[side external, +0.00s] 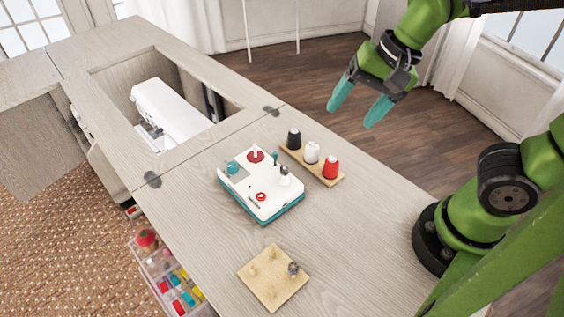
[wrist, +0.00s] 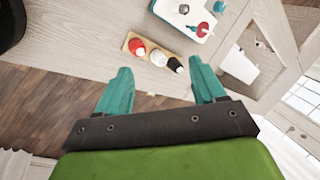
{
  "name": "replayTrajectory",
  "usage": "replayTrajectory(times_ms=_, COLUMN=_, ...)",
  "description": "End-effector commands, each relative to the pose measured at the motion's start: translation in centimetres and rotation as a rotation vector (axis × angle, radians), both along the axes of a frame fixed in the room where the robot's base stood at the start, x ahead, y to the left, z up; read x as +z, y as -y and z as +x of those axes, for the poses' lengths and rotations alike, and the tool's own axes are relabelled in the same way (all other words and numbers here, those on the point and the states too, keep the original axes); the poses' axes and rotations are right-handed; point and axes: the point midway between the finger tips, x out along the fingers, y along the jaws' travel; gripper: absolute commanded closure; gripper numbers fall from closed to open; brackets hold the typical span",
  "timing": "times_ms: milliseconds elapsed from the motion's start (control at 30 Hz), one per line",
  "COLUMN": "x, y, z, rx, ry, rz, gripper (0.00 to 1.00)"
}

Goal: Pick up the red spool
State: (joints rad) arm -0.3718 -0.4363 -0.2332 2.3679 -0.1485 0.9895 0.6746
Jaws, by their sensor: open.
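The red spool (side external: 331,168) stands upright at the near right end of a small wooden rack on the cabinet top, in a row with a white spool (side external: 312,153) and a black spool (side external: 293,138). In the wrist view the red spool (wrist: 138,47) is at the left end of the row. My gripper (side external: 357,108) is open and empty, raised above and away from the spools. In the wrist view its two teal fingers (wrist: 163,84) are spread wide, with the rack beyond the fingertips.
A white and teal bobbin-winder-like machine (side external: 262,192) sits left of the rack. A wooden peg board (side external: 262,288) lies nearer the front. A white sewing machine (side external: 170,112) is in the cabinet recess. The wooden top (side external: 350,240) is bare right of the machine.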

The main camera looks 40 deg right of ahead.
Motion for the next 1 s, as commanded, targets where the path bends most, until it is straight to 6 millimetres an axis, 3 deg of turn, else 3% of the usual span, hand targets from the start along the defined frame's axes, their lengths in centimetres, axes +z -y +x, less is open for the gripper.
replayTrajectory(times_ms=300, x=-2.1, y=0.9, z=1.8, rx=-0.840, ry=-0.304, rz=0.112, gripper=0.31)
replayTrajectory(times_ms=600, x=-2.2, y=2.9, z=2.7, rx=-1.615, ry=-0.390, rz=0.225, gripper=0.31)
replayTrajectory(times_ms=833, x=-2.4, y=3.0, z=2.6, rx=-1.830, ry=-0.409, rz=0.273, gripper=0.31)
replayTrajectory(times_ms=1000, x=-5.0, y=2.8, z=2.7, rx=-1.839, ry=-0.411, rz=0.268, gripper=0.31)
